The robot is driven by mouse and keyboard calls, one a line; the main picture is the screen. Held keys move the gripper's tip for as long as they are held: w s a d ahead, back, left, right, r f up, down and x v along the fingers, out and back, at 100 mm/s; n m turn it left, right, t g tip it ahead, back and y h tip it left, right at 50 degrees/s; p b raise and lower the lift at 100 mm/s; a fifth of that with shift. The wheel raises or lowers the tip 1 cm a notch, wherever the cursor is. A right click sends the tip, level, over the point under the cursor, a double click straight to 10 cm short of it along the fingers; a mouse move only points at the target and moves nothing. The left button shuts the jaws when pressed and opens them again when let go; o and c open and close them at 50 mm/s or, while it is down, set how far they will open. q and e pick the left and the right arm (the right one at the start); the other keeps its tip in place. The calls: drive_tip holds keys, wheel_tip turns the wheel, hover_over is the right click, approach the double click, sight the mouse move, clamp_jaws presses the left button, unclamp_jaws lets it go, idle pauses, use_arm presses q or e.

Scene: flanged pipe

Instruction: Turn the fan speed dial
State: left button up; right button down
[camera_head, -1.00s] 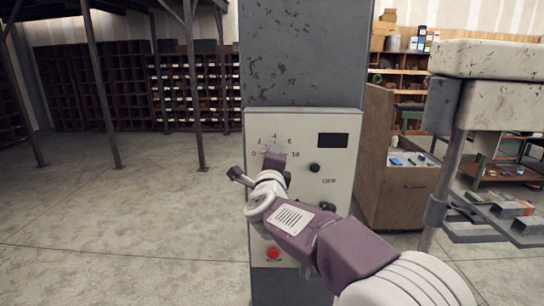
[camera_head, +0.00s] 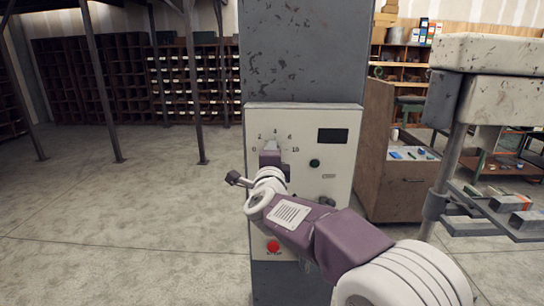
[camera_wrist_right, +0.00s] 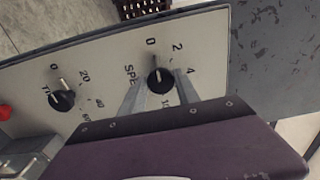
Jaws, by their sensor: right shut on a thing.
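The fan speed dial (camera_wrist_right: 160,80) is a black round knob on a pale panel, seen in the right wrist view. Its light pointer mark points roughly toward the 0, and a partly hidden label begins "SPE". The fingers of my right gripper (camera_wrist_right: 160,90) are on either side of the knob and shut on it. In the head view my right gripper (camera_head: 271,156) is against the upper left of the control panel (camera_head: 345,180), inside the number scale, and hides the dial. My left gripper is not in view.
The panel is on a grey column (camera_head: 300,60). A second black knob with a scale to 60, the timer dial (camera_wrist_right: 61,99), sits beside the speed dial. A red button (camera_head: 273,246) is low on the panel. A wooden cabinet (camera_head: 400,190) and a metal machine (camera_head: 490,90) stand at right. Floor at left is clear.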

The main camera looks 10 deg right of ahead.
drive_tip(key=c, duration=0.9)
unclamp_jaws()
drive_tip(key=b+v, duration=0.1)
drive_tip(key=v, duration=0.8)
